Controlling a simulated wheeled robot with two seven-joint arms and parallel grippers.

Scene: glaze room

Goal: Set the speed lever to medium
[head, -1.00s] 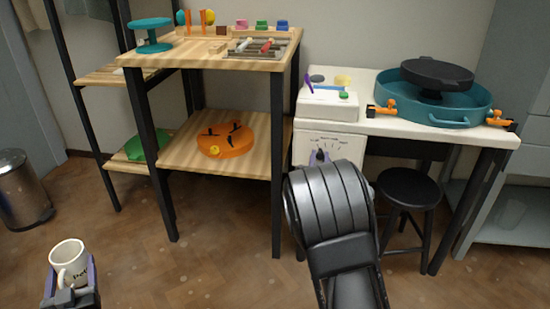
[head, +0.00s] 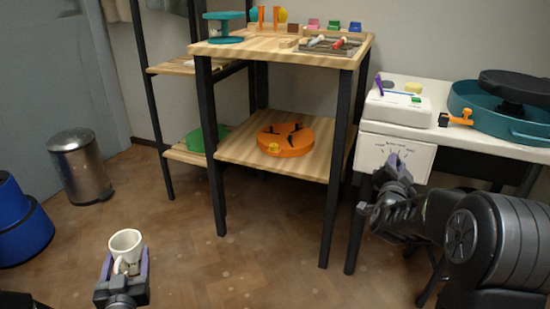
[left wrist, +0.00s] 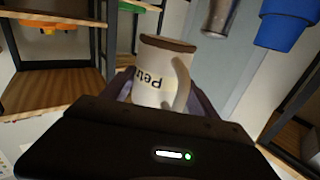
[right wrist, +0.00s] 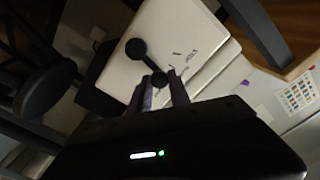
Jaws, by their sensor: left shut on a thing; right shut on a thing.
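The speed lever (right wrist: 146,62) is a black bar with a round end at each side, on a white panel (right wrist: 170,35) with small dark marks. My right gripper (right wrist: 164,90) is shut on the lever's near end, its fingers around it. In the head view my right gripper (head: 394,168) is in front of the white panel (head: 377,146), whose lettering is too small to read; the lever is hidden there. My left gripper (head: 124,272) is shut on a white mug (head: 125,247).
The panel belongs to a white box under a white table (head: 470,122) with a teal basin (head: 520,128). A wooden shelf (head: 270,150) with an orange disc (head: 286,139) stands to the left. A metal bin (head: 80,165) and blue tubs (head: 20,225) are further left. The floor between is clear.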

